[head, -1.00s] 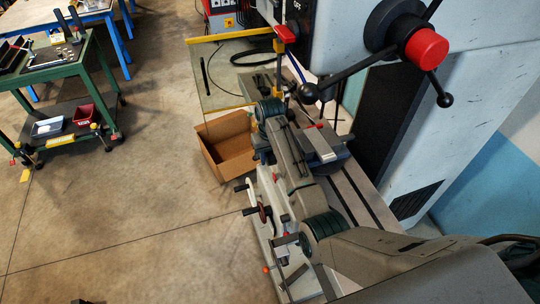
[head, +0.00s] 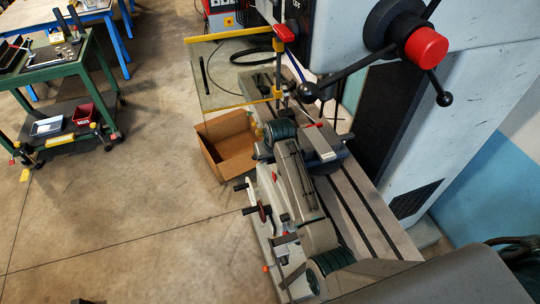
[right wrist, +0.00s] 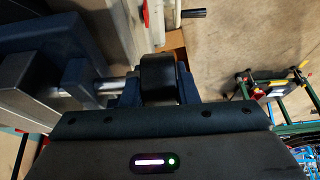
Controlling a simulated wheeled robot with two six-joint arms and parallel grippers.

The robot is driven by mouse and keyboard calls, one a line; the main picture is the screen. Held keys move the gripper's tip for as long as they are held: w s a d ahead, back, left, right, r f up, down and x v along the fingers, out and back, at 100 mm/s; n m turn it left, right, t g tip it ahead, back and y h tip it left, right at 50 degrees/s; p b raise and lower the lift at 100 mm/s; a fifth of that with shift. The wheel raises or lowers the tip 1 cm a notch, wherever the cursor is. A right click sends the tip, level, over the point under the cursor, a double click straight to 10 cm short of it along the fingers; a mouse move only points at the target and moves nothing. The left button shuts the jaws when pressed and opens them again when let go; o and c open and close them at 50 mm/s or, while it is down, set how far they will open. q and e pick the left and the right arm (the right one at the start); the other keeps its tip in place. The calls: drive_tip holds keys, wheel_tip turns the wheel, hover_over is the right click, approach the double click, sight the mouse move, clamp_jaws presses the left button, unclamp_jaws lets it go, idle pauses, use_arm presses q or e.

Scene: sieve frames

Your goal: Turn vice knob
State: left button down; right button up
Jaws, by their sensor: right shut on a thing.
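The vice (head: 328,150) is grey-blue and sits on the slotted table of the drill press. In the right wrist view its blue-grey body (right wrist: 80,40) and a bright metal shaft fill the left side. At the end of the shaft is a dark round knob (right wrist: 158,70). My right gripper (right wrist: 157,92) is shut on the knob, with one finger on each side of it. In the head view my right arm comes in from the lower right and hides the knob and most of the gripper. My left gripper is not in view.
The drill press (head: 400,110) has a red-hubbed spoked handle (head: 425,47) above the vice. A yellow-framed clear guard (head: 235,75) stands behind my wrist. An open cardboard box (head: 228,150) is on the floor to the left. A green cart (head: 60,70) stands farther left; the floor between is clear.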

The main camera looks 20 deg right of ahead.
drive_tip(key=shift+t, duration=1.1)
drive_tip(key=shift+r, duration=0.1)
drive_tip(key=o, duration=1)
drive_tip(key=shift+b, duration=0.3)
drive_tip(key=shift+s+r, duration=0.3)
drive_tip(key=b+v, duration=0.3)
drive_tip(key=v, duration=0.6)
drive_tip(key=shift+s+r, duration=0.3)
